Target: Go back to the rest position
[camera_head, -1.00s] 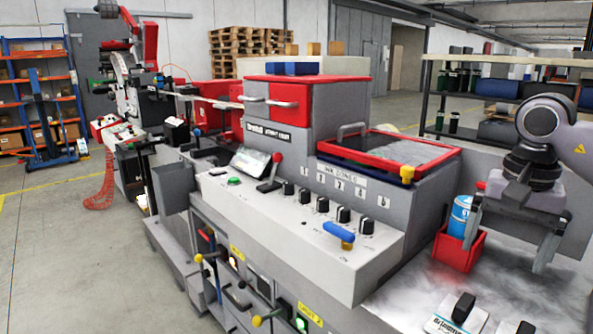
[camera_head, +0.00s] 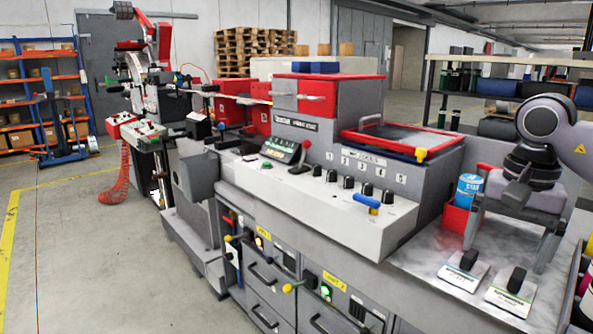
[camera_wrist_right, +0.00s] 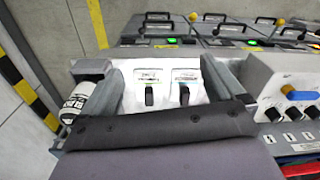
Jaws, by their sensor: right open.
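My right gripper (camera_head: 506,256) is open with nothing between its fingers. It points down above the grey bench top (camera_head: 430,243) at the right end of the label machine. In the right wrist view my gripper (camera_wrist_right: 160,66) has its fingers wide apart, with two black-handled plates between them in the picture. The plates, one blue-labelled (camera_head: 464,271) and one green-labelled (camera_head: 511,290), lie on the bench top. My left gripper is not in view.
A red bin (camera_head: 456,220) with a blue-and-white can (camera_head: 468,190) stands behind my right gripper. The machine's control panel (camera_head: 330,212) with knobs and levers is to the left. Open floor (camera_head: 110,270) lies at the left.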

